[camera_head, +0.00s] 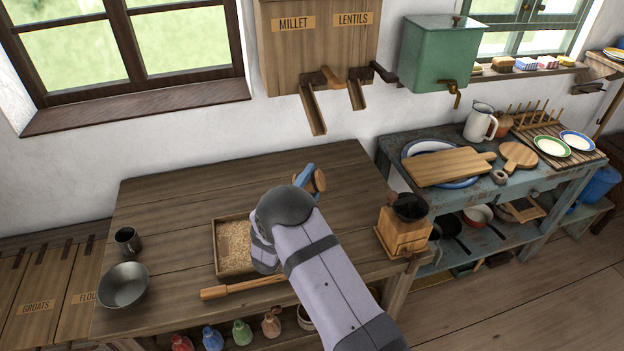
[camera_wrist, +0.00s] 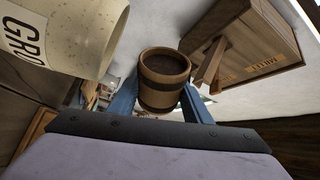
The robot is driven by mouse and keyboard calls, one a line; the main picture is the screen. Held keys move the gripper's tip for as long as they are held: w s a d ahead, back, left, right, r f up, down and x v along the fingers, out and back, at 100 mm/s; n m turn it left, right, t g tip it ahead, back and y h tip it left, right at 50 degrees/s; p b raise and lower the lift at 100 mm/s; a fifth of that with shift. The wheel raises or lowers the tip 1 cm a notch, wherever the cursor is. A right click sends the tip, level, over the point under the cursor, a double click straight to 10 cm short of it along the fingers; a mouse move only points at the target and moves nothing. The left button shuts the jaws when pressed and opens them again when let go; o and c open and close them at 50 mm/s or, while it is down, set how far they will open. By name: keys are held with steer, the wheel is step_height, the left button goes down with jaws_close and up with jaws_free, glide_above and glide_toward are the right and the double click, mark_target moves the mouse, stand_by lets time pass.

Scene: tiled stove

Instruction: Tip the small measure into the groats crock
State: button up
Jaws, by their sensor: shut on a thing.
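The small measure is a wooden cup with darker bands. In the wrist view, the measure (camera_wrist: 163,97) sits between the blue fingers of my gripper (camera_wrist: 160,106), which is shut on it. Its open mouth shows a dark brown inside; I cannot tell what it holds. In the head view, the measure (camera_head: 319,181) and my gripper (camera_head: 307,178) are above the far part of the wooden table, partly behind my arm. The groats crock (camera_wrist: 65,30), cream with "GRO" lettering, fills the upper left of the wrist view, apart from the measure. It is hidden in the head view.
A shallow wooden tray of grain (camera_head: 222,268) lies left of my arm, with a wooden-handled tool (camera_head: 240,288) before it. A dark mug (camera_head: 127,240) and metal bowl (camera_head: 123,288) stand at left. A grinder (camera_head: 402,232) stands at right. Wooden chutes (camera_head: 313,108) hang above.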

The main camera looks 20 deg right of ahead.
steer(key=shift+r+p, duration=0.25)
steer(key=shift+p, duration=0.55)
steer(key=shift+f, duration=0.2)
steer(key=shift+d+m, duration=0.1)
steer(key=shift+m, duration=0.2)
